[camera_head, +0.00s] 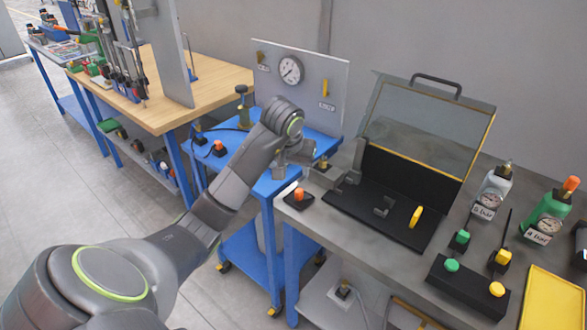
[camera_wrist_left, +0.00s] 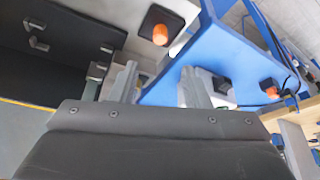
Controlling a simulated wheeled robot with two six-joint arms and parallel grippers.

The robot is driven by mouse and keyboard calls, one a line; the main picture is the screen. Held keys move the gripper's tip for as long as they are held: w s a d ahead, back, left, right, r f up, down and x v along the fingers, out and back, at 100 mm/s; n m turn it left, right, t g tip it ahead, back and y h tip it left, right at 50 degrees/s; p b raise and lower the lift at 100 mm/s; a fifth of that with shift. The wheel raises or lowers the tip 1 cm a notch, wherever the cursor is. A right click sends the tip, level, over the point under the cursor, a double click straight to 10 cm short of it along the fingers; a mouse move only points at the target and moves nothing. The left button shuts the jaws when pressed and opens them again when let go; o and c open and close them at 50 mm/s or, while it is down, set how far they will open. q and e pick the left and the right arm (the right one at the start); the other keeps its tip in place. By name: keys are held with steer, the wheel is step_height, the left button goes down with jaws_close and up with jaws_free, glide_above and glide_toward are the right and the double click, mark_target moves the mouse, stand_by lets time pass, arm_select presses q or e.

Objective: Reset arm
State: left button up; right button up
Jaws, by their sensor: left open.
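My left arm reaches in from the lower left of the head view. Its gripper (camera_head: 302,168) hangs above the gap between the small blue cart (camera_head: 255,185) and the grey workbench (camera_head: 290,207). In the left wrist view my gripper's two grey fingers (camera_wrist_left: 160,85) stand apart with nothing between them. The blue cart top (camera_wrist_left: 222,45) and an orange-knobbed black box (camera_wrist_left: 160,25) show beyond the fingers. My right gripper is not in view.
An open black case (camera_head: 385,235) with a raised clear lid sits on the workbench, with a yellow piece inside. Gauge bottles (camera_head: 490,195), a black button box (camera_head: 466,287) and a yellow tray (camera_head: 552,300) stand right. A gauge panel (camera_head: 315,85) rises behind the cart.

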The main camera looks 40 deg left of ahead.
arm_select(q)
steer(key=shift+s+r, duration=0.15)
steer(key=shift+r, duration=0.1)
stand_by(0.3)
